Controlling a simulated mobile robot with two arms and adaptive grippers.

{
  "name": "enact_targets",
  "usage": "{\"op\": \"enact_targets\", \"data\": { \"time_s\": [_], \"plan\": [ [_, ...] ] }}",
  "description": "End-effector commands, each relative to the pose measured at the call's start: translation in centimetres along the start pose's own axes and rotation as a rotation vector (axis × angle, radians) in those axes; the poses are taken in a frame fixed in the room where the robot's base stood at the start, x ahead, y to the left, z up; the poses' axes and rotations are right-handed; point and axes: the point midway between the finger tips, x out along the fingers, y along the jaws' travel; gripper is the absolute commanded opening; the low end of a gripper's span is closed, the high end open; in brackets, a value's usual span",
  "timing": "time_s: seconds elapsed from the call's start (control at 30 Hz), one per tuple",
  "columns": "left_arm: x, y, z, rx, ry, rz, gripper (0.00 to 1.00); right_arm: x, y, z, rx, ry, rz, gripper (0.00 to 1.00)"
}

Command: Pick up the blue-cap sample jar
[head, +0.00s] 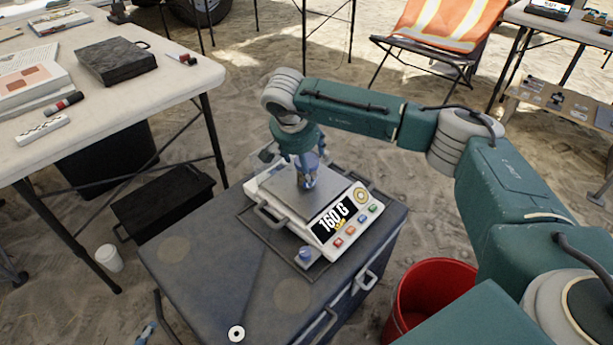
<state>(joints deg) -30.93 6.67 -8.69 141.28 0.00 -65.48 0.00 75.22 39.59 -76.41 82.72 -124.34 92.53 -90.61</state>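My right gripper (309,184) points down over the steel plate of a white digital scale (325,215). A small blue and clear thing, which looks like a jar (309,180), shows at its fingertips on the plate. The fingers hide part of it, and I cannot tell if they grip it. A second small jar with a blue cap (305,254) stands at the scale's front corner, apart from the gripper. My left gripper is not in view.
The scale sits on a dark case (200,255) with a lit display reading about 160 G. A red bucket (432,290) stands at right. A white table (110,110) with books and a black box (115,62) is at left. A white cup (109,258) stands on the sand.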

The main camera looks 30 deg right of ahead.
Motion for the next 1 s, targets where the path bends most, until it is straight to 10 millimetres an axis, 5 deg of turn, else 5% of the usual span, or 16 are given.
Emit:
{"op": "enact_targets", "data": {
  "time_s": [0.23, 0.57, 0.8, 1.0],
  "plan": [
    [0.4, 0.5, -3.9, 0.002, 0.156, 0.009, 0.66, 2.5, 0.0, 0.2, 0.001, -0.002, 0.000, 0.70],
    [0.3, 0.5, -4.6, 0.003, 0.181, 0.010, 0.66, 2.7, 0.0, 0.1, 0.000, -0.001, -0.001, 0.70],
    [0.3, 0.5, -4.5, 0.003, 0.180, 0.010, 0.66, 2.7, 0.0, 0.1, 0.000, -0.001, -0.001, 0.22],
    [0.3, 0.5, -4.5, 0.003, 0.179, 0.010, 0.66, 2.7, 0.0, 0.1, 0.001, 0.000, -0.002, 0.20]
  ]
}}
